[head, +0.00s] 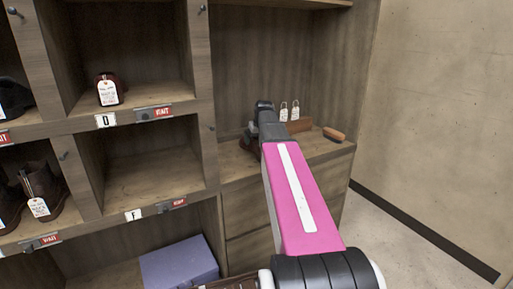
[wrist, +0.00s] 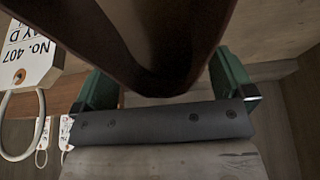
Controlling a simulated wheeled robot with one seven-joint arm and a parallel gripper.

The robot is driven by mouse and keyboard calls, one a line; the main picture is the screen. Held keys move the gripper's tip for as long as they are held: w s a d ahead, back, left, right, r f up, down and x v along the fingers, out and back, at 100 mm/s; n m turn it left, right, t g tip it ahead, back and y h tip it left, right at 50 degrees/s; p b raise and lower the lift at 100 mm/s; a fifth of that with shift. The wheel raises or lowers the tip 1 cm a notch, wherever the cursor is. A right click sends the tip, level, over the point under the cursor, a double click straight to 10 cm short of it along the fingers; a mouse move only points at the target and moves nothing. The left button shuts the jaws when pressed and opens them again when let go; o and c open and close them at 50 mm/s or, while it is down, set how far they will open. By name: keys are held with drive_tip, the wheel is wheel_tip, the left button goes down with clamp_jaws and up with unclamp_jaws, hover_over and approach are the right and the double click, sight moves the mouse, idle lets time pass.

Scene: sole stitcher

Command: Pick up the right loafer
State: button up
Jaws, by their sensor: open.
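A dark brown leather piece (wrist: 165,40), which looks like part of a shoe, fills the top middle of the wrist view. It lies between the two green fingers of my gripper (wrist: 162,82), which are apart, with a gap visible at its right side. A white tag (wrist: 28,48) at the left, reading No. 407 and a bay D, is upside down on a looped cord. In the head view, a dark brown shoe (head: 249,138) shows partly behind my gripper on the counter. I cannot tell from its visible part whether it is the right loafer.
Two white tags (head: 289,111) stand by a brown block (head: 298,125) on the counter, with a brush (head: 334,134) to their right. A tagged brown shoe (head: 108,90) sits in bay D. Bay F (head: 150,178) is empty. A purple box (head: 180,262) is below. Cubby dividers border the counter's left.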

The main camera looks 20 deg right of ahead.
drive_tip(key=shift+w+f, duration=0.1)
drive_tip(key=shift+f, duration=0.15)
drive_tip(key=c, duration=1.1)
drive_tip(key=shift+r, duration=0.15)
